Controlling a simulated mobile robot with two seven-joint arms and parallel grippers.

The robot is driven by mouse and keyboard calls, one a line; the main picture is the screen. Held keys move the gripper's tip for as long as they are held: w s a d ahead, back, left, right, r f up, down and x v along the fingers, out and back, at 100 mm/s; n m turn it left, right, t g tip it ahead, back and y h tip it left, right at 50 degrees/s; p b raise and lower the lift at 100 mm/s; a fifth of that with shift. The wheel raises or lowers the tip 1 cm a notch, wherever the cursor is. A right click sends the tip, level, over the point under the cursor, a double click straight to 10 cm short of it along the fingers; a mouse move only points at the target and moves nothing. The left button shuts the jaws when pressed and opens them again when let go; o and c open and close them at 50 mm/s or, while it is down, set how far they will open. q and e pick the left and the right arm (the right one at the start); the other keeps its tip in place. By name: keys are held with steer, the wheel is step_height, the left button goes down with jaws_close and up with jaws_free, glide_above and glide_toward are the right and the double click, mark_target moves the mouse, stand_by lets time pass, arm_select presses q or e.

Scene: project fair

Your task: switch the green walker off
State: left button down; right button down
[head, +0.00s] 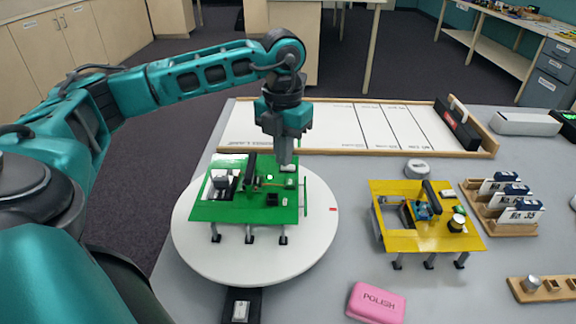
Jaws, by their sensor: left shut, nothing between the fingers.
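The green walker (245,209) stands on its legs on a white round turntable (255,266). Its top carries a dark and white block, a black bracket, a small black part and small pale parts. My left gripper (286,160) is shut and empty. It points down over the back right corner of the walker's top, at a small pale part (289,169) there. I cannot tell whether the fingertips touch it, nor which way any switch is set. My right gripper is not in view.
A yellow walker (423,235) stands to the right on the grey table (330,285). A pink polish block (376,303) lies in front. A white lane board (345,125) lies behind. Wooden racks (503,222) stand at the right. A small switch box (240,308) sits before the turntable.

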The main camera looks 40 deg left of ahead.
arm_select(q)
steer(key=shift+f+b, duration=0.4)
steer(key=shift+f, duration=0.25)
step_height(320, 180, up, 7)
steer(key=p, duration=0.6)
steer(key=shift+r, duration=0.15)
stand_by(0.7)
